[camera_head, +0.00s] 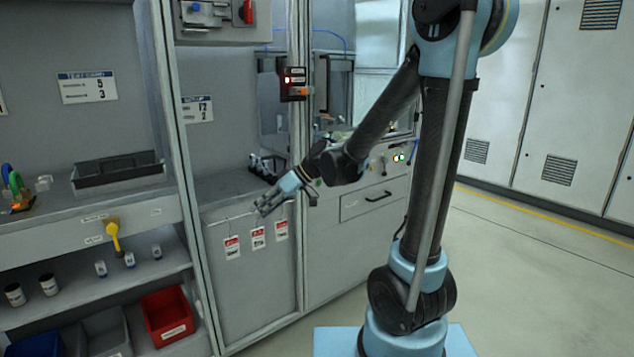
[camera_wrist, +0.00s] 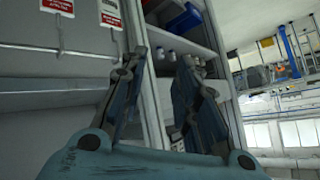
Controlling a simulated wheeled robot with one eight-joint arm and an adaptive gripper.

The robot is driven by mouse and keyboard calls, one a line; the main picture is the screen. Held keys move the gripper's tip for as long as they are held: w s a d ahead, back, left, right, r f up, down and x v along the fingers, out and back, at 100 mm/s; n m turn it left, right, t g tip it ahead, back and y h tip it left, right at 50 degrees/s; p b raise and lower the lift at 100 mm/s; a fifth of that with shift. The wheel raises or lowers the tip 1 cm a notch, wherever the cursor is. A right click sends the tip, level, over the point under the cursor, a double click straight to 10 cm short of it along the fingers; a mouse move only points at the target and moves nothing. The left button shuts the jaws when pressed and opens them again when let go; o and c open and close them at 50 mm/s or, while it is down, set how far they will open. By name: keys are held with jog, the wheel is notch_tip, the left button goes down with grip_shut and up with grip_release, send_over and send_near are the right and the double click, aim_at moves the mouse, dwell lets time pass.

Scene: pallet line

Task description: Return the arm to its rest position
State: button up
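My gripper (camera_head: 268,205) is at the end of my arm, in front of the grey cabinet (camera_head: 255,275) in the head view. Its fingers point left and slightly down, near the rail with hanging red-and-white tags (camera_head: 257,238). I cannot tell whether they touch the rail. In the wrist view my gripper (camera_wrist: 163,62) has its two fingers spread with a gap between them. Nothing is held in the gap. My arm is stretched out from its base to the left, over the cabinet front.
A shelf unit at left holds a red bin (camera_head: 167,317), a black tray (camera_head: 118,172) and a yellow handle (camera_head: 114,236). A drawer (camera_head: 375,200) is behind my arm. A red-and-black device (camera_head: 293,84) is on the post. Open floor (camera_head: 540,270) lies at right.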

jog(key=s+d+f+m+t+h, duration=0.1)
jog(key=s+d+f+m+h, duration=0.1)
jog(key=d, duration=0.9)
jog(key=s+d+f+m+t+h, duration=0.1)
jog(key=s+d+f+m+h, duration=0.2)
jog(key=d, duration=0.9)
jog(key=s+d+f+m+t+h, duration=0.1)
jog(key=s+d+f+m+h, duration=0.1)
jog(key=s+d+m+h, duration=0.3)
jog(key=s+d+m, duration=0.3)
jog(key=s+d, duration=0.3)
jog(key=d, duration=0.1)
jog(key=shift+d+f, duration=0.15)
jog(key=shift+f, duration=0.25)
